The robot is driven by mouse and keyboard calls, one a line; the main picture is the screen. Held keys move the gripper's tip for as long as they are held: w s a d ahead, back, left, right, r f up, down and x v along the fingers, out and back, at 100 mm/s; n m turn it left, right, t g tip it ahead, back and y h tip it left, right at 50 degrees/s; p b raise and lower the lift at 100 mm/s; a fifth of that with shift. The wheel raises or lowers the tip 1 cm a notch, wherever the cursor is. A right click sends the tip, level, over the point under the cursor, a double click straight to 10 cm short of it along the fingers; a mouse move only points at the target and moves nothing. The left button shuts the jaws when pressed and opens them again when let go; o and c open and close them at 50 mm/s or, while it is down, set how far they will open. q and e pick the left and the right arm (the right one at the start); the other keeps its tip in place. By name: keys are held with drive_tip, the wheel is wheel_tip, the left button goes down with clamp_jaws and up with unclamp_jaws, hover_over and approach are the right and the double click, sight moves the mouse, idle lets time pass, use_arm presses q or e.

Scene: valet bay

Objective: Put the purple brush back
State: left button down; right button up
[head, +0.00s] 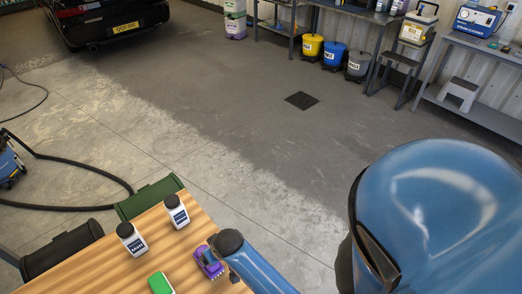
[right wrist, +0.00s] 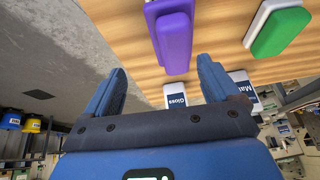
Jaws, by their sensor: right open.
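The purple brush (head: 208,262) lies on the wooden table near its right edge, partly hidden by my right arm. In the right wrist view the purple brush (right wrist: 175,38) lies beyond the fingertips, roughly in line with the gap between them. In the head view my arm hides most of that gripper. My left gripper is not in view. No place marked for the brush can be made out.
A green-and-white block (head: 160,284) and two white bottles (head: 131,238) (head: 176,212) with dark caps stand on the wooden table (head: 188,240). A green container (head: 150,194) and a black one (head: 62,250) are at its far and left edges. The floor (head: 240,150) beyond is mostly clear.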

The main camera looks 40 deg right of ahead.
drive_tip(key=s+d+r+t, duration=0.2)
drive_tip(key=s+r+t, duration=0.4)
drive_tip(key=s+r, duration=0.2)
drive_tip(key=s+d+r+t, duration=0.3)
drive_tip(key=s+r+t, duration=0.3)
drive_tip(key=s+r, duration=0.3)
wheel_tip(320, 180, up, 2)
drive_tip(key=shift+t+h, duration=0.3)
drive_tip(key=shift+t, duration=0.1)
drive_tip(key=shift+s, duration=0.1)
drive_tip(key=shift+f+b, duration=1.15)
drive_tip(key=shift+f, duration=0.05)
